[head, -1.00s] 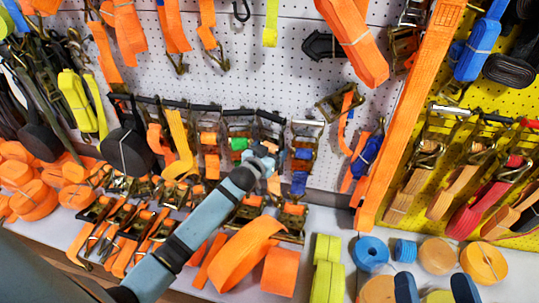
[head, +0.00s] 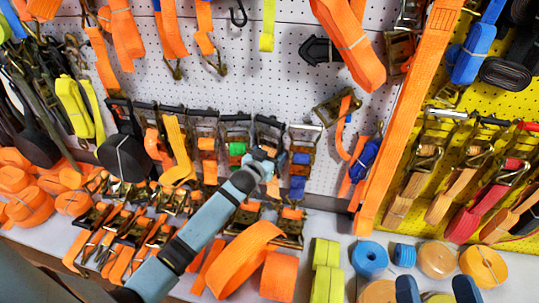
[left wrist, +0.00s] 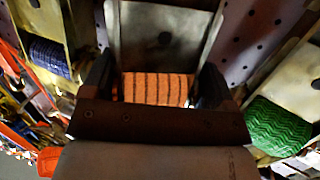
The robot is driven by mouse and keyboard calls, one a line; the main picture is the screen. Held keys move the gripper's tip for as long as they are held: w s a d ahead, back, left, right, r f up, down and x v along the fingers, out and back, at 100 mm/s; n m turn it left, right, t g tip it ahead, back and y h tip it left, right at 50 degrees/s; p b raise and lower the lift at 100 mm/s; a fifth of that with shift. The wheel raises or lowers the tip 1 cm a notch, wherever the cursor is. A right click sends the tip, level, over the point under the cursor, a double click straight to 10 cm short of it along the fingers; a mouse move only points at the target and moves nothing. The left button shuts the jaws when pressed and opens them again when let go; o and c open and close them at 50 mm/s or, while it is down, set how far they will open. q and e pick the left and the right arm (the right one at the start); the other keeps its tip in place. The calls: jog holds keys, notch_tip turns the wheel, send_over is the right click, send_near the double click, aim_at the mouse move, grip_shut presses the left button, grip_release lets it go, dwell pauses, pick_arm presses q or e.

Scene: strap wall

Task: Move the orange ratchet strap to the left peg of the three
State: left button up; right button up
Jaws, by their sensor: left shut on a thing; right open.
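My left gripper (head: 262,164) reaches up to a row of hanging ratchet straps on the white pegboard. In the left wrist view its two dark fingers (left wrist: 155,88) stand on either side of the orange ratchet strap (left wrist: 157,89), shut on it. In the head view the strap's metal ratchet (head: 268,132) shows above the gripper, between a ratchet with green webbing and one with blue webbing. The gripper hides most of its orange webbing. The three pegs cannot be picked out. The dark blue fingers of my right gripper (head: 435,288) show apart and empty at the bottom right.
Neighbouring ratchets with green (head: 237,149) and blue (head: 300,158) webbing hang close on both sides. Below, a shelf (head: 335,225) carries orange coils (head: 247,257), yellow-green rolls (head: 327,265) and a blue roll (head: 370,258). A long orange strap (head: 405,120) hangs at the right.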

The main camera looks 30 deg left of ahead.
pick_arm(q)
jog(key=shift+r, duration=0.15)
jog(key=o, duration=1.5)
jog(key=shift+f, duration=0.2)
jog(key=shift+s+r, duration=0.15)
jog(key=shift+s, duration=0.4)
jog(key=s+r+p, duration=0.2)
jog(key=s+p, duration=0.2)
jog(key=s, duration=0.8)
jog(key=shift+s, duration=0.3)
pick_arm(e)
notch_tip(320, 180, down, 7)
jog(key=d+g+h, duration=0.2)
jog(key=g, duration=0.1)
jog(key=shift+d+h, duration=0.25)
jog(key=shift+h, duration=0.15)
jog(key=shift+s, duration=0.15)
